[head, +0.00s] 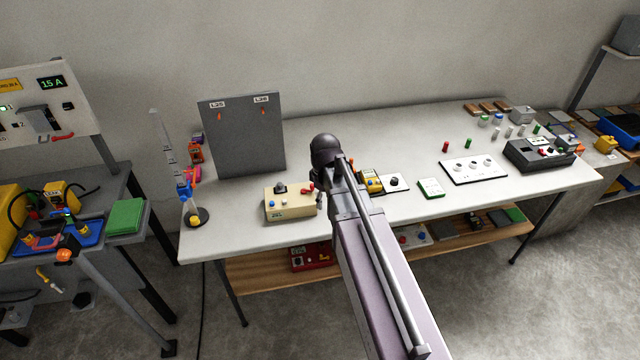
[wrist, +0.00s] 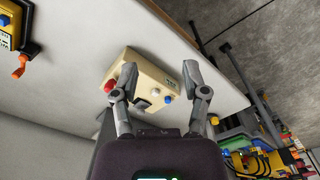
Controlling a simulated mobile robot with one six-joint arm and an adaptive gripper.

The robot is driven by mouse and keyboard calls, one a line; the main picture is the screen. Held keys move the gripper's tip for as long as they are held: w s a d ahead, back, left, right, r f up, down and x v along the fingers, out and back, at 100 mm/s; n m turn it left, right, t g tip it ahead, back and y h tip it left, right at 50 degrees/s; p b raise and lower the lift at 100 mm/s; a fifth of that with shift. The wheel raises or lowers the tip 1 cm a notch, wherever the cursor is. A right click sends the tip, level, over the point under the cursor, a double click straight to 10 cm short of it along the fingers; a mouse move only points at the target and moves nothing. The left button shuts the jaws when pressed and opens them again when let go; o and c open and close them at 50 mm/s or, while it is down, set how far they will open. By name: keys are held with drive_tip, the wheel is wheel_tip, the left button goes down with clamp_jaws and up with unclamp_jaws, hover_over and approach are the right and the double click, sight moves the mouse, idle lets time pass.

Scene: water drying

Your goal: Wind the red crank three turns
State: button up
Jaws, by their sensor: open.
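A beige box (head: 288,205) stands on the left half of the white table. A small red part (head: 307,188), likely the red crank, is at its right rear corner; its exact shape is too small to tell. In the wrist view the box (wrist: 150,75) lies beyond my gripper (wrist: 158,74), with the red part (wrist: 109,86) just left of the left finger. The box also bears a dark knob (head: 280,187) and a blue button (wrist: 168,98). My gripper is open, with nothing held between its fingers. In the head view my arm largely hides it.
A grey upright panel (head: 240,140) stands behind the box. A yellow device (head: 371,181) stands to the right, beside my arm. The table front near the box is clear.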

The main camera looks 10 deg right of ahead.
drive_tip(key=s+m, duration=0.8)
drive_tip(key=s, duration=0.2)
drive_tip(key=shift+s+m, duration=0.35)
drive_tip(key=shift+m, duration=0.05)
